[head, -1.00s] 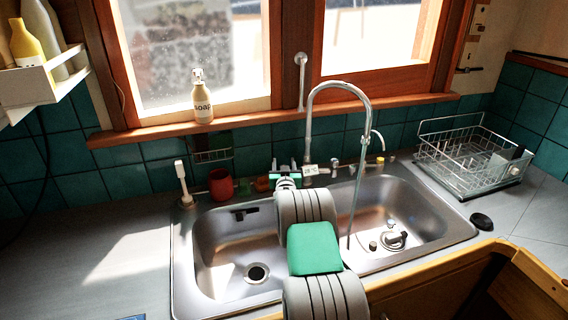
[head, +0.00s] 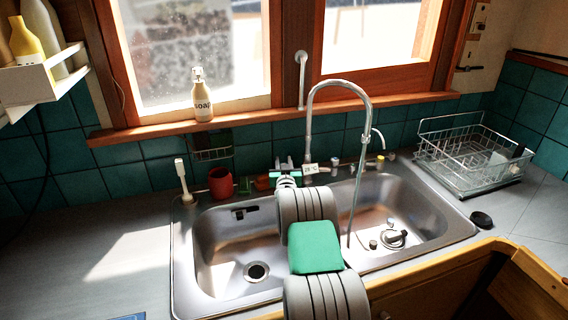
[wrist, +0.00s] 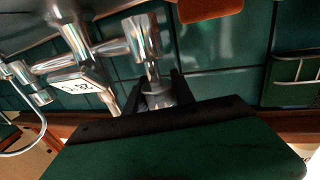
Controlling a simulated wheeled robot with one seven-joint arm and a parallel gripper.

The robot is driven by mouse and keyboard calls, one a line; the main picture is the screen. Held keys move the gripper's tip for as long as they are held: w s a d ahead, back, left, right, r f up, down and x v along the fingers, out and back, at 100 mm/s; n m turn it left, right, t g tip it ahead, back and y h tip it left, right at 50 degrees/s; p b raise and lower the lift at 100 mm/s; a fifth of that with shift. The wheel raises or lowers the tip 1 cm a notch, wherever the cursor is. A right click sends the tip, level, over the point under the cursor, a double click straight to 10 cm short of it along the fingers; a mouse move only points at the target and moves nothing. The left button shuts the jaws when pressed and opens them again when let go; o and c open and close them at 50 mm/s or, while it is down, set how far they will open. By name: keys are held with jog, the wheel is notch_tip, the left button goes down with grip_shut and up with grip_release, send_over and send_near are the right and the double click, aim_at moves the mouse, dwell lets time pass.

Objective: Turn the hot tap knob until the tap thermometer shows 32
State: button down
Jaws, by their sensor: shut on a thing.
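My gripper (head: 285,167) is at the back rim of the sink, left of the spout, with my arm reaching over the sink's middle. In the wrist view my gripper (wrist: 158,82) has its black fingers on either side of a chrome tap knob (wrist: 155,94) and is shut on it. The tap thermometer (head: 310,169) is a small white display just right of the gripper. It also shows in the wrist view (wrist: 80,86), turned round, with dark digits too small to read surely. The curved chrome spout (head: 338,84) stands above, with a thin stream below its end.
The steel double sink (head: 205,300) lies below. A red cup (head: 221,184) stands left of the gripper, and a brush (head: 183,180) farther left. A wire dish rack (head: 470,160) is at the right. A soap bottle (head: 202,98) stands on the windowsill.

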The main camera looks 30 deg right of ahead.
jog(key=f+n+t+y+b, duration=0.1)
jog(key=y+b, duration=0.1)
jog(key=b, duration=0.3)
jog(key=shift+f+n+y, duration=0.1)
jog(key=shift+n+y, duration=0.2)
jog(key=shift+a+n+y+b, duration=0.1)
jog(key=shift+n+y+b, duration=0.35)
jog(key=shift+b, duration=0.55)
jog(key=n+y+b, duration=0.1)
jog(key=b, duration=0.1)
jog(key=r+n+t+y+b, duration=0.1)
jog(key=y+b, duration=0.1)
jog(key=shift+w+a+r, duration=0.15)
jog(key=shift+a, duration=0.2)
jog(key=c, duration=1.1)
grip_release()
jog(key=shift+o, duration=0.2)
jog(key=s+a+b, duration=0.1)
jog(key=s+b, duration=0.1)
jog(key=s, duration=0.5)
jog(key=shift+s, duration=0.4)
